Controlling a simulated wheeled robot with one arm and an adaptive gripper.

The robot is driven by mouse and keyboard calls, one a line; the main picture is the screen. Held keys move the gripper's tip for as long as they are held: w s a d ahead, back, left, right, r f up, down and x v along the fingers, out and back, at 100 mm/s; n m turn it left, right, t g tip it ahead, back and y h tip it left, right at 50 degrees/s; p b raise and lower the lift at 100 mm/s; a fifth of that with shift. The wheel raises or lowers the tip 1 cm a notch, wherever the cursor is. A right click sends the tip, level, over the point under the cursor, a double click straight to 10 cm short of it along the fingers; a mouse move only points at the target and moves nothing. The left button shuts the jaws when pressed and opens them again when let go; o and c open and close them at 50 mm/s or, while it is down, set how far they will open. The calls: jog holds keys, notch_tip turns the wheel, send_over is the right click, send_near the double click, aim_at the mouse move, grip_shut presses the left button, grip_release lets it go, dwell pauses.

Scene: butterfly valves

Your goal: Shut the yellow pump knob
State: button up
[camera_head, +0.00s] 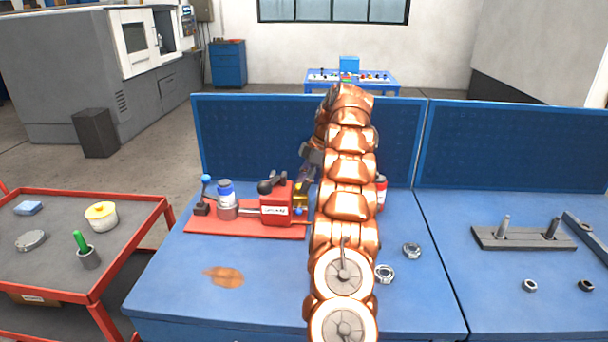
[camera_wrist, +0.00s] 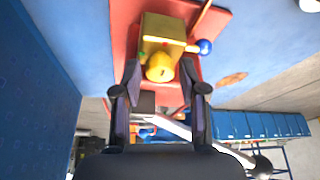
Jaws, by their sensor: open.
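The yellow knob (camera_wrist: 160,68) is round and sits on a yellow block (camera_wrist: 165,27) in the wrist view. My gripper (camera_wrist: 160,76) is open, with one dark finger on each side of the knob in the picture. I cannot tell whether the fingers touch it or how deep they reach. In the head view a strip of the yellow part (camera_head: 300,199) shows at the right end of the red pump (camera_head: 276,208); my arm hides the rest. My gripper (camera_head: 309,168) is partly hidden behind my arm there, above the yellow part.
The pump stands on a red base plate (camera_head: 225,231) with a blue-capped jar (camera_head: 226,192) and a blue-ball lever (camera_head: 206,181). A red can (camera_head: 381,190) is partly hidden by my arm. Nuts (camera_head: 411,251) lie to the right. A blue panel (camera_head: 250,135) stands behind.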

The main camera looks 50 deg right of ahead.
jog(key=shift+r+n+p, duration=0.2)
jog(key=shift+n+p, duration=0.2)
jog(key=shift+p, duration=0.45)
